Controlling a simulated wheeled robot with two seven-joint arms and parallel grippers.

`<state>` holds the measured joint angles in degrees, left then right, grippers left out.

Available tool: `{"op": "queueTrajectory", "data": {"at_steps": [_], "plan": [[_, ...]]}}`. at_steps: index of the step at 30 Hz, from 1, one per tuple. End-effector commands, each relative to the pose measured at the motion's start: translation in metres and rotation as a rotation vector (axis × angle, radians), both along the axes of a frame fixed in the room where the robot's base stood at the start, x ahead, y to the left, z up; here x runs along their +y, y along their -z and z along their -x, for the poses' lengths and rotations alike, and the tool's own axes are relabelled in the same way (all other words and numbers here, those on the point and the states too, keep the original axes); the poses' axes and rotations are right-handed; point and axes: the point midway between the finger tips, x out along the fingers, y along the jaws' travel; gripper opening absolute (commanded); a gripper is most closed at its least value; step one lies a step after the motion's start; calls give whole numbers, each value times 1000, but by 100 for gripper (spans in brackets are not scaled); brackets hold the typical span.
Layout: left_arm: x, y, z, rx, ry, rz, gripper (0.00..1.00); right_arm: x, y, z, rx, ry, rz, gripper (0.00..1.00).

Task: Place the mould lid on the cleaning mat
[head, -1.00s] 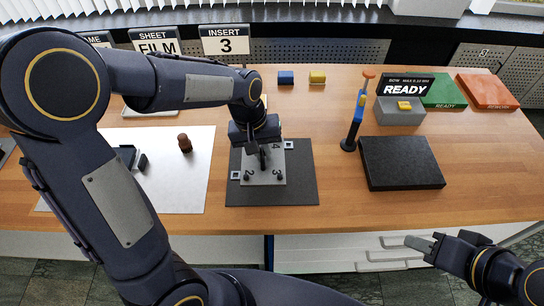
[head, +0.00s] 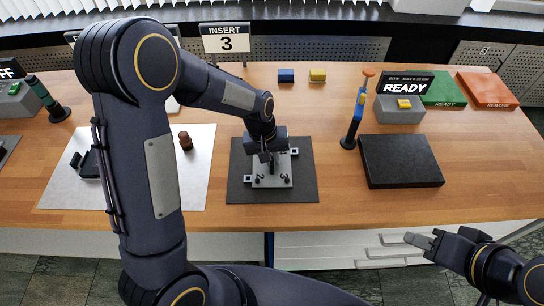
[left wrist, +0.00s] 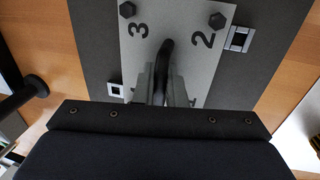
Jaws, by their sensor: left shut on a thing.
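The mould lid (head: 284,177) is a light grey plate with numbers, dark bolts, a dark handle and small square side tabs. In the left wrist view the lid (left wrist: 190,25) lies under my left gripper (left wrist: 163,85). My left gripper (head: 264,155) is shut on the lid's dark handle. The lid is over the dark grey mat (head: 238,160), which looks like the cleaning mat; it also shows in the left wrist view (left wrist: 270,70). I cannot tell whether lid and mat touch. My right gripper (head: 420,241) is off the table's front edge, empty; its jaw opening is unclear.
A white sheet (head: 200,150) with a brown knob-like piece (head: 185,141) lies to the left. A black slab (head: 402,162), a blue upright tool (head: 354,120) and a grey box (head: 400,115) stand to the right. Blue (head: 286,76) and yellow (head: 317,76) blocks sit behind.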

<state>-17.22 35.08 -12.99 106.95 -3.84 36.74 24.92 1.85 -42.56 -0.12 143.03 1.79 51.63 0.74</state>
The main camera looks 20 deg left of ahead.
Motion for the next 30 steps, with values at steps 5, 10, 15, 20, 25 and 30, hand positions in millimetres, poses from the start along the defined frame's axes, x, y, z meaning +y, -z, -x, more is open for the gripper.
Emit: {"op": "queueTrajectory", "data": {"at_steps": [5,10,15,20,25,30], "plan": [[0,3,0,0,0,0,20,0,2,0,0,0,0,36],[0,3,0,1,-1,-1,32,0,2,0,0,0,0,36],[1,3,1,2,-1,-2,32,0,2,0,0,0,0,36],[2,-8,0,-2,-1,0,32,0,0,0,0,0,0,36],[8,-41,1,-6,-2,1,32,0,2,0,0,0,0,36],[15,-78,3,-5,-1,1,32,0,3,0,0,0,0,36]]}}
